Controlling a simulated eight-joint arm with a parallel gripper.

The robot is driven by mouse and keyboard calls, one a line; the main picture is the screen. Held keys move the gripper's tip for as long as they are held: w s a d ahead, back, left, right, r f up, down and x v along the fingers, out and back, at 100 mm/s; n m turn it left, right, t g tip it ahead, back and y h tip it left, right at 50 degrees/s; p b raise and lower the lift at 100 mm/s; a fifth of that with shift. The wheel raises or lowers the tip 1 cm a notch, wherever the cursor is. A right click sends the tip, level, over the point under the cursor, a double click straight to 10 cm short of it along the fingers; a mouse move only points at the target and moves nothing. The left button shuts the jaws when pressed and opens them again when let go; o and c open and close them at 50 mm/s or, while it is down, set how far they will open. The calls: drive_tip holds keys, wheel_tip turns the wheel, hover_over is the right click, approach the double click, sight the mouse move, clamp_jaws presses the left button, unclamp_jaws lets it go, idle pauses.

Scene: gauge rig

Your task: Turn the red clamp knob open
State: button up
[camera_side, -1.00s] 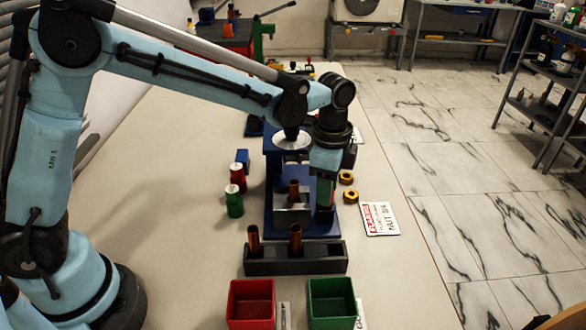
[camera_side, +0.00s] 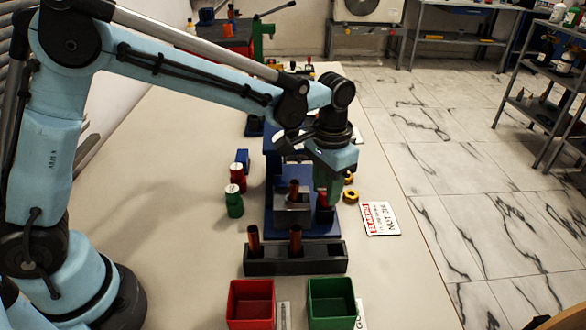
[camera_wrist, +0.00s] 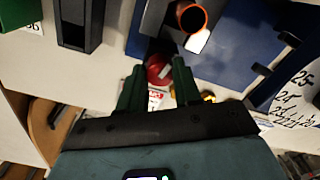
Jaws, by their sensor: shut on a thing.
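The red clamp knob (camera_wrist: 158,70) sits between my two green fingers in the wrist view. My gripper (camera_wrist: 157,78) is shut on the knob, with one finger on each side of it. In the side view, my gripper (camera_side: 326,190) reaches down over the knob (camera_side: 324,199) at the right of the grey clamp block (camera_side: 290,213). A copper tube (camera_side: 295,188) stands upright in the block, and its open end (camera_wrist: 191,17) shows in the wrist view. The fingers hide part of the knob.
The blue fixture base (camera_side: 285,229) carries the block. A dark rack (camera_side: 325,262) with two copper tubes stands in front. Red (camera_side: 250,318) and green (camera_side: 332,317) bins are nearer. Yellow nuts (camera_side: 350,195) and a sign card (camera_side: 380,219) lie right; red and green cylinders stand left.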

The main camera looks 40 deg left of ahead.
drive_tip(key=shift+n, duration=1.3)
drive_tip(key=o, duration=0.8)
drive_tip(key=shift+c, duration=0.2)
wheel_tip(320, 180, up, 12)
drive_tip(key=shift+r, duration=0.1)
